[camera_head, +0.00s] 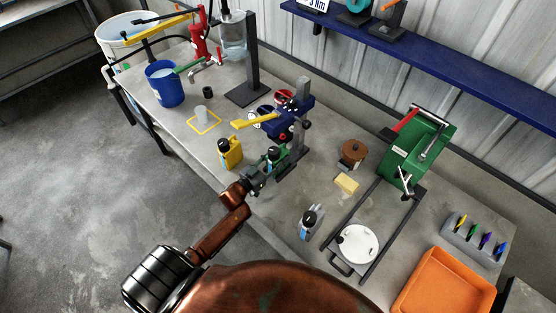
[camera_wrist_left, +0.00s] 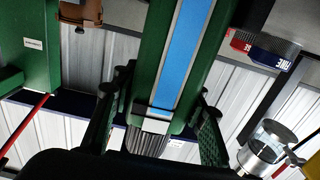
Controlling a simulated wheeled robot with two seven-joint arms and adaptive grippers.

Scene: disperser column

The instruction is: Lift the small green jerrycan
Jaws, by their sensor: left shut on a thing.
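The small green jerrycan (camera_head: 274,154) has a black cap and a blue label. In the head view it is at the middle of the bench, just in front of the blue press, partly hidden by my gripper. My left gripper (camera_head: 264,172) is shut on it. In the left wrist view the green body with its blue label (camera_wrist_left: 184,60) fills the middle, between the two dark fingers of my left gripper (camera_wrist_left: 160,125). I cannot tell whether its base touches the bench. My right gripper is not in view.
A yellow jerrycan (camera_head: 231,154) stands close to the left and a grey one (camera_head: 309,223) to the lower right. The blue press (camera_head: 284,119) with a yellow lever is right behind. A yellow sponge (camera_head: 346,184) and brown pot (camera_head: 353,153) are to the right.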

